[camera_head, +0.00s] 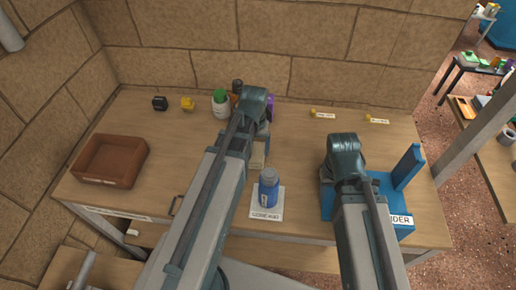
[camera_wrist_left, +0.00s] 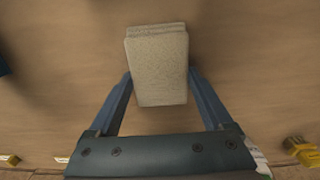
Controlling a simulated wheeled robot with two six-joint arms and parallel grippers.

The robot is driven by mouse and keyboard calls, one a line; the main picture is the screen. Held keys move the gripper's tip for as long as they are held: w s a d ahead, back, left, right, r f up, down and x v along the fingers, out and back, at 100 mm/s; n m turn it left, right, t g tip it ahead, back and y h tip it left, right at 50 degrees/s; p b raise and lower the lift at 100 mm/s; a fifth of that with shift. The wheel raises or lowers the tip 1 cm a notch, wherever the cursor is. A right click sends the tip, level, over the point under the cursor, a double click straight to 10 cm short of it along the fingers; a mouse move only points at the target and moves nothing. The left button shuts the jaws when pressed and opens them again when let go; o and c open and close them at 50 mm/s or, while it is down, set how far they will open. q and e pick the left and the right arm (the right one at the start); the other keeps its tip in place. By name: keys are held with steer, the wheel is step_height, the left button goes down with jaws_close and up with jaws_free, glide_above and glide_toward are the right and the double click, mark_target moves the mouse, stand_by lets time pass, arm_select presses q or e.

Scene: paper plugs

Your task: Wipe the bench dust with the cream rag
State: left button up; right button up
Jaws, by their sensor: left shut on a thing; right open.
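The cream rag (camera_wrist_left: 158,65) is a folded, block-like pad between the two blue fingers of my left gripper (camera_wrist_left: 160,88) in the left wrist view. My left gripper is shut on it, over the wooden bench (camera_wrist_left: 60,80). In the head view the rag (camera_head: 258,156) shows partly beside my left gripper (camera_head: 262,148), near the bench middle; the arm hides part of it. My right gripper (camera_head: 327,183) is open at the left edge of the blue stand, mostly hidden by its own wrist. I cannot make out the dust clearly.
A blue bottle (camera_head: 268,188) stands on a white labelled card (camera_head: 266,213) in front of the rag. A brown tray (camera_head: 111,158) is at the left, a blue stand (camera_head: 408,167) at the right. A green-lidded jar (camera_head: 220,105) and small items line the back.

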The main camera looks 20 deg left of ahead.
arm_select(q)
steer(key=shift+a, duration=0.1)
steer(key=shift+s+a+f, duration=0.1)
steer(key=shift+s+a, duration=0.1)
steer(key=shift+a, duration=0.55)
steer(key=shift+s+a, duration=0.2)
steer(key=shift+a, duration=0.55)
steer(key=shift+a, duration=0.1)
steer(key=shift+s+a, duration=0.2)
steer(key=shift+a, duration=0.65)
steer(key=shift+s+a, duration=0.15)
steer(key=shift+a, duration=0.7)
steer(key=shift+w+a, duration=0.1)
steer(key=shift+w, duration=0.85)
steer(key=shift+w+d, duration=0.25)
steer(key=shift+d, duration=0.9)
steer(key=shift+w+d, duration=0.25)
steer(key=shift+d, duration=0.85)
steer(key=shift+w+d, duration=0.25)
steer(key=shift+d, duration=0.9)
